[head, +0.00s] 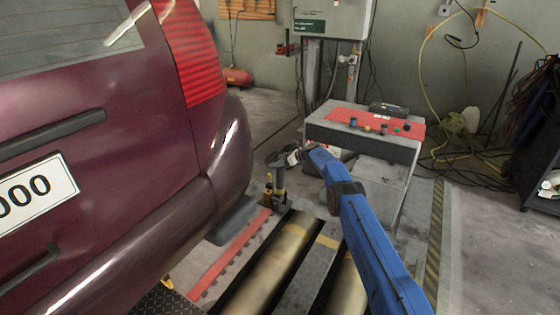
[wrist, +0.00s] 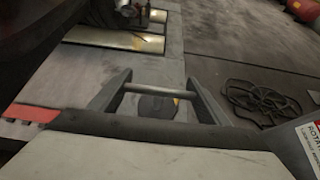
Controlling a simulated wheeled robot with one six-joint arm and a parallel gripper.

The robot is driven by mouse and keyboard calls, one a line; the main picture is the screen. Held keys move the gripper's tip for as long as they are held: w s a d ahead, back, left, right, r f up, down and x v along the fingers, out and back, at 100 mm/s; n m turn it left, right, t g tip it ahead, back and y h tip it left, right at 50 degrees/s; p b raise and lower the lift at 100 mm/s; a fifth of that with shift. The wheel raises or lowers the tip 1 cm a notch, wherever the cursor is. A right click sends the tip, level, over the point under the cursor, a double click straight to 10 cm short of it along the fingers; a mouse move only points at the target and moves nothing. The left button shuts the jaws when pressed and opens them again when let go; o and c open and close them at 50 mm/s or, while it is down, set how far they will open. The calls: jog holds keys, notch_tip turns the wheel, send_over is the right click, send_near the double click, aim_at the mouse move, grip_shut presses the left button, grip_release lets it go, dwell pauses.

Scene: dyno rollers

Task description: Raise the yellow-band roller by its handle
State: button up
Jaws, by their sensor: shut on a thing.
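The yellow-band roller (head: 279,183) is a small upright dark post with yellow markings. It stands on the floor behind the car, beyond the long floor rollers. My gripper (head: 284,160) is at its top, at the end of my blue arm. In the wrist view, two dark fingers stand apart with a pale bar, seemingly the handle (wrist: 152,88), spanning between them. My gripper is shut on it. Below the bar, a dark round part (wrist: 156,107) with a yellow spot shows. Whether the roller's foot touches the floor cannot be told.
The maroon car (head: 110,150) fills the left. Long floor rollers (head: 265,270) and a red strip (head: 232,255) lie in front. A grey cabinet (head: 362,143) with a red top stands close on the right. A coiled black cable (wrist: 262,102) lies on the floor.

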jog(key=shift+s+a+f, duration=0.1)
jog(key=shift+s+f, duration=0.05)
jog(key=shift+f, duration=0.2)
jog(key=o, duration=1.4)
jog(key=shift+f, duration=0.1)
jog(key=shift+o, duration=0.2)
jog(key=shift+r, duration=0.35)
jog(key=shift+s+d+r, duration=0.2)
jog(key=shift+d+r, duration=0.25)
jog(key=shift+d, duration=0.35)
jog(key=v, duration=1.5)
jog(key=shift+s+r, duration=0.2)
jog(key=shift+d, duration=0.1)
